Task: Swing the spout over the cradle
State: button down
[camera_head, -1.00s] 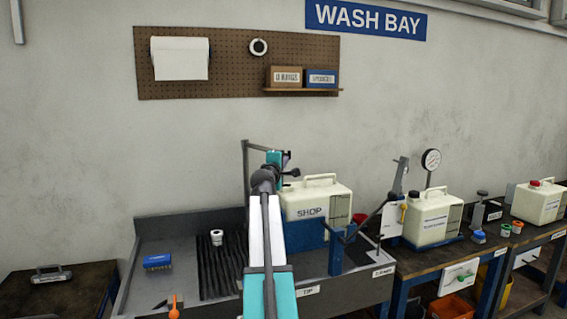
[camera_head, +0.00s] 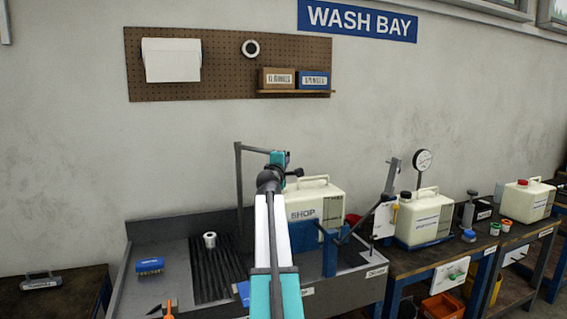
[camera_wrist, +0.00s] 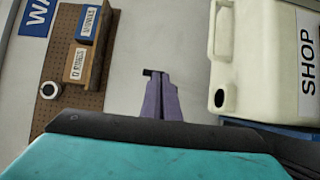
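The spout (camera_head: 239,180) is a thin dark post at the back of the sink, with a level arm running right to my gripper (camera_head: 287,157). In the wrist view my gripper's purple fingers (camera_wrist: 160,100) lie close together, and a small black piece (camera_wrist: 154,73) shows at their tips. I cannot tell whether they grip it or only touch it. A cream jug marked SHOP (camera_head: 322,205) stands just right of my gripper. Blue uprights, probably the cradle (camera_head: 330,254), stand in front of it, partly behind my arm. The spout's outlet is hidden.
A blue brush (camera_head: 150,265) and a white roll (camera_head: 210,240) lie in the sink left of my arm. A bench at right holds another jug (camera_head: 424,217), a gauge (camera_head: 422,160) and small caps. A pegboard (camera_head: 215,60) hangs behind.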

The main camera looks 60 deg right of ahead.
jog(key=shift+s+d, duration=0.1)
jog(key=shift+s, duration=0.1)
jog(key=w+b+v, duration=0.1)
jog(key=b+v, duration=0.2)
jog(key=v, duration=1)
jog(key=shift+w+a, duration=0.35)
jog(key=shift+a, duration=0.1)
